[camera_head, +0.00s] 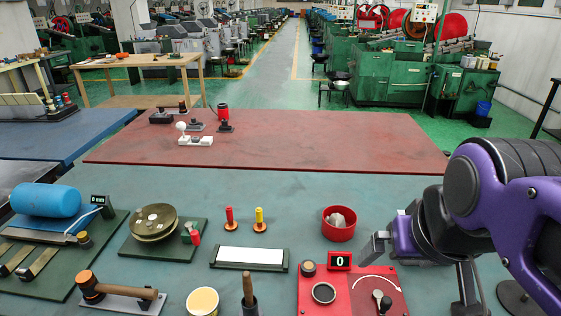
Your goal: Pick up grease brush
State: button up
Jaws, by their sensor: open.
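A wooden handle (247,288), which looks like the grease brush, stands upright in a dark cup (249,308) at the bottom edge, left of centre. Its lower end is hidden inside the cup. A pale yellow tub (202,301) stands just left of it. My gripper (422,268) is at the right, over the right part of the red panel, well to the right of the handle. Its jaws are open, and I see nothing between them.
The red panel (312,293) with a counter and a dial lies right of the cup. A hammer (118,292) rests on a stand to the left. A white-topped tray (249,257), two small pegs and a red bowl (339,223) stand behind. Bare bench shows between them.

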aim_at(248, 286)
jog(key=k+j, duration=0.1)
jog(key=j, duration=0.5)
jog(key=k+j, duration=0.1)
jog(key=j, duration=0.5)
jog(key=l+u, duration=0.35)
jog(key=k+l+u, duration=0.3)
jog(key=l, duration=0.15)
jog(key=l+u, duration=0.35)
